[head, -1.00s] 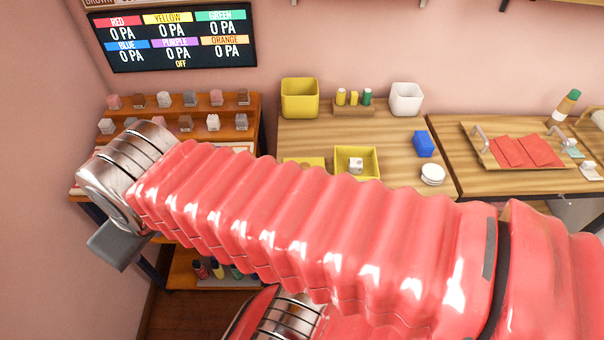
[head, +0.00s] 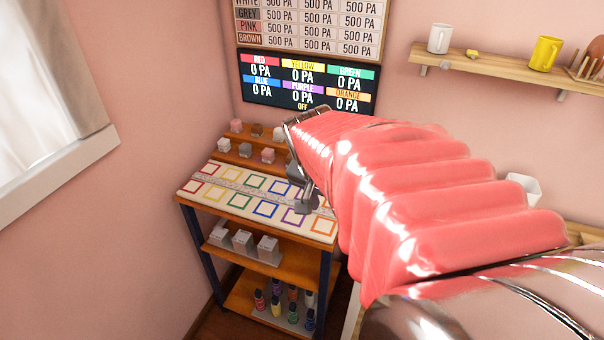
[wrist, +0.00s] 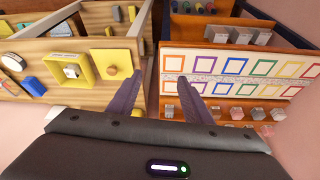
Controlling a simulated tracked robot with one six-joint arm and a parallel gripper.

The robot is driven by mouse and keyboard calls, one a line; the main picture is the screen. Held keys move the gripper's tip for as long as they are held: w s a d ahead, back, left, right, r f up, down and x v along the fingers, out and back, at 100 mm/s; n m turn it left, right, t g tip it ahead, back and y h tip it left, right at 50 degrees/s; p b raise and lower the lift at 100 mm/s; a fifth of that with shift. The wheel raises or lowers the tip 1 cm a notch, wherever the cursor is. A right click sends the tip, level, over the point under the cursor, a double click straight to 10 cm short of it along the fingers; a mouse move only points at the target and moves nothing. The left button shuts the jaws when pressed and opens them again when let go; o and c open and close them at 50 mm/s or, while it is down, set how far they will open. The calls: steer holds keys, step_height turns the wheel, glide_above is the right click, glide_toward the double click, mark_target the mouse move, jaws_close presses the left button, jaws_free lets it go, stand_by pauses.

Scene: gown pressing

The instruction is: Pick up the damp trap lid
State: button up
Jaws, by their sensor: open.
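A flat yellow square piece with a round brown knob, which looks like the damp trap lid (wrist: 117,57), lies on the wooden bench in the wrist view. Next to it on the left is an open yellow tray (wrist: 54,83) with a small white block in it. My gripper (wrist: 165,75) is open and empty, its two dark fingers pointing away from the camera; the lid shows to the left of the left finger. In the head view my gripper (head: 307,200) is by the colour-square board, and my arm and the frame edge hide the lid.
The board of coloured squares (head: 232,190) tops a shelf unit with small blocks behind and bottles (head: 276,304) below. A window (head: 50,90) is at the left.

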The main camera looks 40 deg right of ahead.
steer(key=s+d+f+m+g, duration=0.1)
steer(key=s+d+f+m, duration=0.1)
steer(key=d, duration=0.4)
steer(key=s+d+f+m+g, duration=0.2)
steer(key=s+d+m, duration=0.3)
steer(key=d, duration=0.2)
steer(key=shift+d+f, duration=0.15)
steer(key=shift+f, duration=0.1)
steer(key=shift+f, duration=0.1)
steer(key=shift+x, duration=4.2)
steer(key=shift+d+f, duration=0.1)
steer(key=shift+d, duration=0.05)
steer(key=shift+x, duration=2.45)
steer(key=shift+d, duration=0.15)
steer(key=shift+c, duration=0.7)
steer(key=c, duration=0.9)
